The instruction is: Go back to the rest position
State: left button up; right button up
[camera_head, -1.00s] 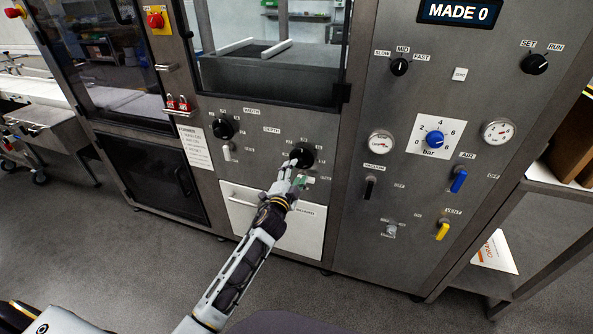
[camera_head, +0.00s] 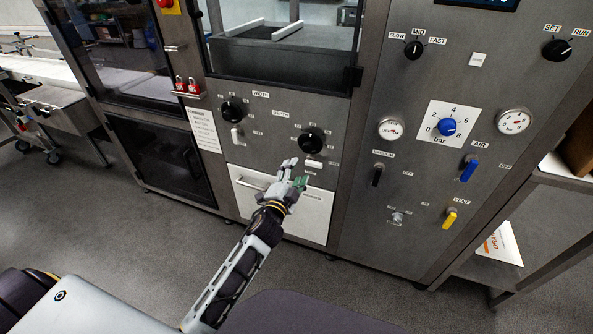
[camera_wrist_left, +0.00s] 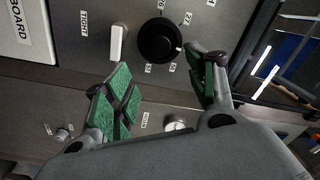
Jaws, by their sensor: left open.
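My left gripper (camera_head: 295,175) is in front of the machine's panel, just below the depth knob (camera_head: 312,140) and beside a small white lever (camera_head: 313,164). In the left wrist view the gripper (camera_wrist_left: 165,90) is open, with green pads on its fingers and nothing between them. A black knob (camera_wrist_left: 160,40) and a white lever (camera_wrist_left: 118,42) lie beyond the fingers, apart from them. My right gripper does not show.
The white drawer (camera_head: 300,212) is behind my left forearm. The width knob (camera_head: 232,110) is to the left. A blue air handle (camera_head: 468,168) and a yellow vent handle (camera_head: 450,217) stick out at right. The grey floor (camera_head: 130,235) at lower left is clear.

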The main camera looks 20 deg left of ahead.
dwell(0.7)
